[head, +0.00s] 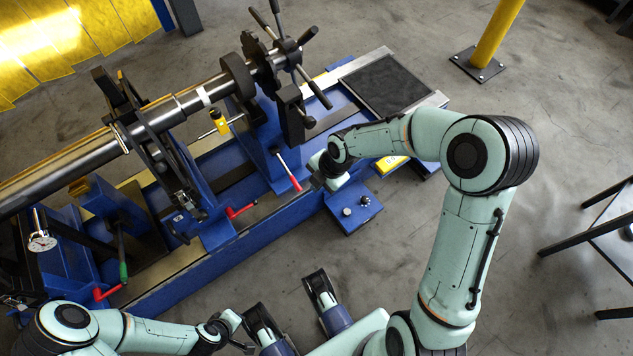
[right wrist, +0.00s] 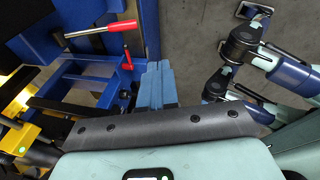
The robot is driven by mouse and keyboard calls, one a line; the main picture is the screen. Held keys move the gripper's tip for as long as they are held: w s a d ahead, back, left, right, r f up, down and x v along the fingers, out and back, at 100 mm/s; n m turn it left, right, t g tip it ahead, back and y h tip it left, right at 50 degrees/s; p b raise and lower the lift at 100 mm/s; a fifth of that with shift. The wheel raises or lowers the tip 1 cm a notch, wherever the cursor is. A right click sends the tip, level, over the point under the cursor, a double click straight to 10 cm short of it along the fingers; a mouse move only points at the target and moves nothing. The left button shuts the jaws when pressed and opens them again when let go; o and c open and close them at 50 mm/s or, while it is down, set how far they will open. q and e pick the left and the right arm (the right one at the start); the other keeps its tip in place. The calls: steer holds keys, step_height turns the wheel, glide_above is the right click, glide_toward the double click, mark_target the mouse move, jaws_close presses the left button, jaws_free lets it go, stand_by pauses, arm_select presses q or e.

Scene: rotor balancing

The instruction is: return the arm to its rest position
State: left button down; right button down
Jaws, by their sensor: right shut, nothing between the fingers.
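My right arm (head: 455,245) rises from the bottom of the head view, bends at the elbow and reaches left to the front edge of the balancing machine. Its gripper (head: 322,180) hangs near the red-tipped lever, above a small blue control box. In the right wrist view the two blue fingers (right wrist: 157,82) are together, with nothing between them. My left arm (head: 150,335) lies low at the bottom left of the head view. Its hand is small and partly hidden there, and its fingers cannot be made out.
The blue balancing machine (head: 290,206) carries a long shaft (head: 60,172) and several red-tipped levers (head: 287,170). The control box (head: 352,208) juts from its front. A yellow post (head: 497,35) stands top right and a dark table (head: 600,225) at right. Floor between is clear.

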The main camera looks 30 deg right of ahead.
stand_by(0.3)
